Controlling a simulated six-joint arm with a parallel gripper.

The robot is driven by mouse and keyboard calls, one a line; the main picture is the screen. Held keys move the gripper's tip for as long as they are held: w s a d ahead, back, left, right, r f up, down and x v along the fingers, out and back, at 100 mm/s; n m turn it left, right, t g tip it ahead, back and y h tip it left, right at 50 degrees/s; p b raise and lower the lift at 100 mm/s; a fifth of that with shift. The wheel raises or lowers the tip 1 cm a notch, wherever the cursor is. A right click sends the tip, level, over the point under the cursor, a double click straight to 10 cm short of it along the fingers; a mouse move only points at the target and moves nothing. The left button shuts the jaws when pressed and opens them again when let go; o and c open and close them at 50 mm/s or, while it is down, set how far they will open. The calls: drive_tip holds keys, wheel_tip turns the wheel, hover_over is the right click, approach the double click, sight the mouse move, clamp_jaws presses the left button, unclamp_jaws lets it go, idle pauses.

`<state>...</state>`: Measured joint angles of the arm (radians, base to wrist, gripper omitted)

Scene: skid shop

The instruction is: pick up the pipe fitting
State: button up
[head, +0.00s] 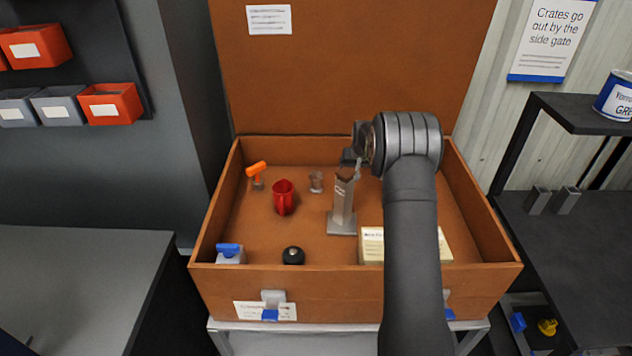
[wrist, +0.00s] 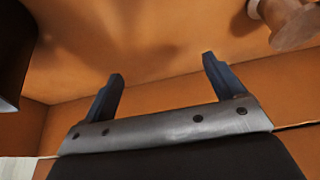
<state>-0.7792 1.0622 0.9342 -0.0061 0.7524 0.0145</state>
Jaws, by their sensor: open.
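A small grey flared piece (head: 316,182), which looks like the pipe fitting, stands on the floor of the open brown crate (head: 230,275), toward the back. My gripper (head: 352,158) is inside the crate's back part, to the right of the fitting and apart from it. In the wrist view my gripper (wrist: 163,70) has its two fingers spread, with nothing between them. A flared, brownish piece (wrist: 288,22), probably the fitting, is cut off at the top right of that view, outside the fingers.
A grey upright metal stand (head: 342,208) is just below my gripper in the head view.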

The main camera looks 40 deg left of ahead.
drive_tip(key=c, duration=0.3)
drive_tip(key=shift+c, duration=0.2)
